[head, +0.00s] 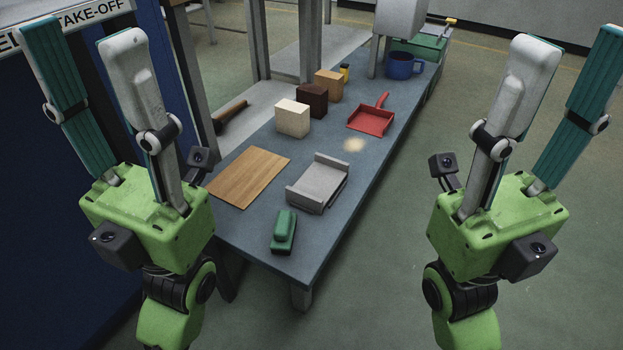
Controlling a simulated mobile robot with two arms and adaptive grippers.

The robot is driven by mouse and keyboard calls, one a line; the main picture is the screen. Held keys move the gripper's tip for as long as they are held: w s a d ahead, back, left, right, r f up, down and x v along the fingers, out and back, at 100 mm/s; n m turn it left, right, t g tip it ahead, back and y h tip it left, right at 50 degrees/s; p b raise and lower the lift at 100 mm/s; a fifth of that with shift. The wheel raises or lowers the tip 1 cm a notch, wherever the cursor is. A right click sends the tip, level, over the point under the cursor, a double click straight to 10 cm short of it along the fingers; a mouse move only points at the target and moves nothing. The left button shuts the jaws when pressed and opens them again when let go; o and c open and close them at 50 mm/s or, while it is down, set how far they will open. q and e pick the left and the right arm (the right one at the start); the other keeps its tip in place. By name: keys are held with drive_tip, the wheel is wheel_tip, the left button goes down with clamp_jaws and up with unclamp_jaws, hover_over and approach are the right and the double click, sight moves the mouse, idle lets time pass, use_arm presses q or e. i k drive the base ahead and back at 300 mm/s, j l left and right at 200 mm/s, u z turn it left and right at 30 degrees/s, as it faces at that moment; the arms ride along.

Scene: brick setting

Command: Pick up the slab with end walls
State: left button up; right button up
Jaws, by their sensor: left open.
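The slab with end walls (317,187) is a light grey flat piece with a raised wall at each of two opposite ends. It lies on the blue-grey bench (253,229) near its front part. My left gripper (82,45) is open and empty, fingers pointing up, at the left of the view and apart from the slab. My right gripper (565,72) is raised in the same way at the right, beyond the bench edge. Its fingers stand apart with nothing between them.
A wooden board (249,177) lies left of the slab, and a green block-like tool (284,232) in front.

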sight(313, 189)
drive_tip(key=i+l, duration=0.8)
drive_tip(key=i+l+u, duration=0.15)
drive_tip(key=u, duration=0.3)
drive_tip(key=i+l+u, duration=0.1)
drive_tip(key=u, duration=0.35)
drive_tip(key=l+u, duration=0.3)
drive_tip(key=u, duration=0.15)
drive_tip(key=i, duration=0.05)
